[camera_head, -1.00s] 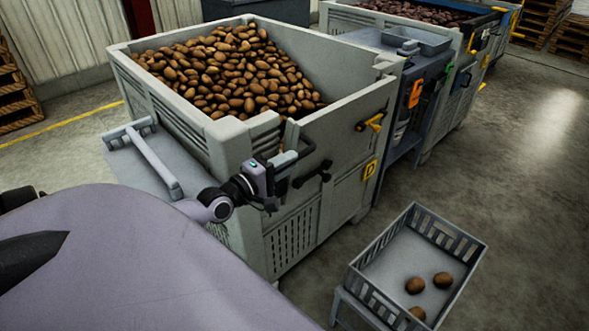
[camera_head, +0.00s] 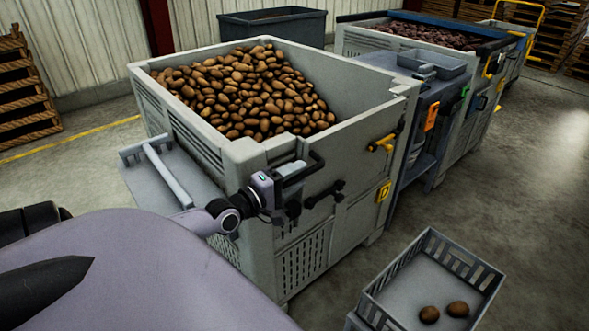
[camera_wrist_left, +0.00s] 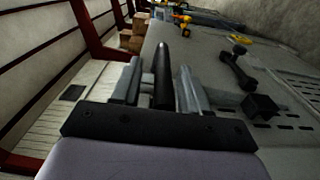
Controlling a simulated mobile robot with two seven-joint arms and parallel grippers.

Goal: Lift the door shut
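The door (camera_head: 350,150) is the upper front panel of the grey bin full of potatoes. It stands upright, its top edge about level with the bin's rim; I cannot tell whether it is fully seated. A black bar handle (camera_head: 318,162) sits on its left part. My left gripper (camera_head: 292,186) is at this handle. In the left wrist view, the dark bar (camera_wrist_left: 162,75) lies between the two grey fingers of my left gripper (camera_wrist_left: 160,90), with a narrow gap on each side. A yellow latch (camera_head: 381,141) and a black latch (camera_head: 325,195) are on the front. My right gripper is not in view.
A grey slatted crate (camera_head: 395,270) with two potatoes visible stands low at the front right. A grey side shelf with a rail (camera_head: 165,172) is left of the bin. A blue-grey stand (camera_head: 425,125) adjoins its right side. Open floor (camera_head: 500,205) lies right.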

